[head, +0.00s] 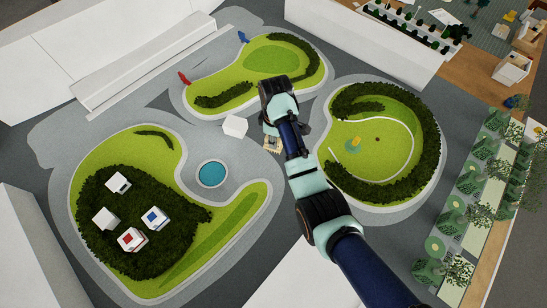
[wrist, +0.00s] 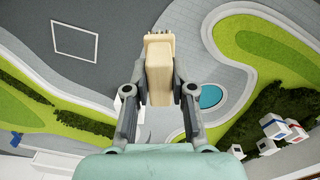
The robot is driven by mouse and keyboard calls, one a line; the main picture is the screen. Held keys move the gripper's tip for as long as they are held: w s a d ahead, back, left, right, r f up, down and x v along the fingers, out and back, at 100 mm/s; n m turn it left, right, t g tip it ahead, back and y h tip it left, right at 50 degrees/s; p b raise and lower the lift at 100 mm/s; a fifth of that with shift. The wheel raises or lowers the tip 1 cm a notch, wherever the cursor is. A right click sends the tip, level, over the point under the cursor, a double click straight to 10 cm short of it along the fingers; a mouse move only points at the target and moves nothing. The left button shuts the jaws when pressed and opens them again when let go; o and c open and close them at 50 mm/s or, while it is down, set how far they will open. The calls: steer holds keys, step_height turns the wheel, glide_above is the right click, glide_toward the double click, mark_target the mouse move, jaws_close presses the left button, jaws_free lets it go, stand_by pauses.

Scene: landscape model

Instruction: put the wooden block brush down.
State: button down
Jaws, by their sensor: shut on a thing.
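The wooden block brush (wrist: 160,62) is a tan block with a stepped far end, seen in the wrist view. My gripper (wrist: 159,84) is shut on it, with one dark finger on each side. In the head view my gripper (head: 272,143) is over the grey paving between the green islands. Only a small tan bit of the brush (head: 271,148) shows there, the rest hidden under my arm.
A white box (head: 235,126) stands just left of my gripper. A round blue pond (head: 212,174) lies below it. Green islands with hedges (head: 250,75) lie behind, right and left. Small white houses (head: 131,239) stand on the left island. Grey paving (head: 255,160) nearby is open.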

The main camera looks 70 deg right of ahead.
step_height(320, 180, down, 10)
steer(key=shift+w+f+b, duration=0.1)
steer(key=shift+b, duration=0.85)
steer(key=c, duration=1)
jaws_free()
steer(key=shift+f, duration=0.1)
step_height(320, 180, up, 12)
steer(key=p, duration=0.2)
steer(key=shift+r+p, duration=0.2)
steer(key=shift+p, duration=0.2)
